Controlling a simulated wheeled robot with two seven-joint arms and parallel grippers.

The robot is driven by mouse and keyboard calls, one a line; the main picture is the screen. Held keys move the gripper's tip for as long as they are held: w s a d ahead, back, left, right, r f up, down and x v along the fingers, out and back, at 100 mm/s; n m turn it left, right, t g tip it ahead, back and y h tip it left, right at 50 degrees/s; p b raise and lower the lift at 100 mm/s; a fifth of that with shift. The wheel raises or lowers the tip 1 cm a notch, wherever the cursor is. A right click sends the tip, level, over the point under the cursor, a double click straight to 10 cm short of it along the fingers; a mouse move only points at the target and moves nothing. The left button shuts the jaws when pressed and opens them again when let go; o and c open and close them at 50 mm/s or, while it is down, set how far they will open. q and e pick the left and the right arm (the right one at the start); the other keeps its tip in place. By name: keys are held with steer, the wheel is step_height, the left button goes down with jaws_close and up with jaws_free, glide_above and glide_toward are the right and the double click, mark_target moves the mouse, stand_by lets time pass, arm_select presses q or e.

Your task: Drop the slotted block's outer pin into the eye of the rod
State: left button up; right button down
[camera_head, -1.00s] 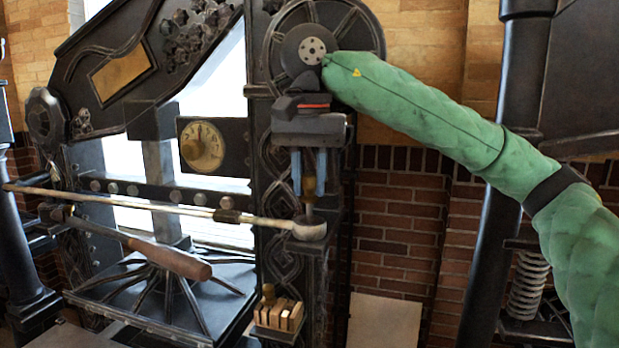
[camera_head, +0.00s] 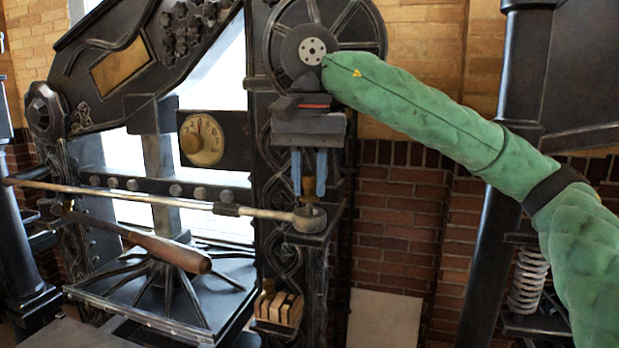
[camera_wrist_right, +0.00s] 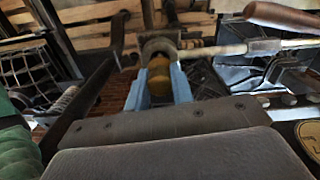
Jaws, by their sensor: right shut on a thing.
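My right gripper (camera_head: 309,190) points down with its two blue fingers shut on a pin by its brass-coloured handle (camera_head: 309,186). The handle is right above the round eye (camera_head: 309,218) at the right end of the long rod (camera_head: 150,199). The pin's lower shank is hidden; it appears to be at or in the eye, but its depth cannot be told. In the right wrist view, the handle (camera_wrist_right: 160,76) sits between the fingers, close against the eye (camera_wrist_right: 158,47). The slotted block (camera_head: 279,309) is below, with a wooden-knobbed piece at its left. My left gripper is out of view.
The dark press column (camera_head: 270,190) stands just behind and left of the gripper. A wooden-handled lever (camera_head: 170,252) crosses below the rod. A dial (camera_head: 203,140) is at the left. Right of the column, the space before the brick wall (camera_head: 395,225) is open.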

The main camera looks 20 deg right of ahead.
steer(key=shift+f+b, duration=0.5)
steer(key=shift+f, duration=0.2)
stand_by(0.6)
steer(key=c, duration=0.5)
jaws_free()
steer(key=shift+r, duration=0.15)
stand_by(0.6)
steer(key=shift+r+p, duration=1.95)
steer(key=shift+r, duration=0.4)
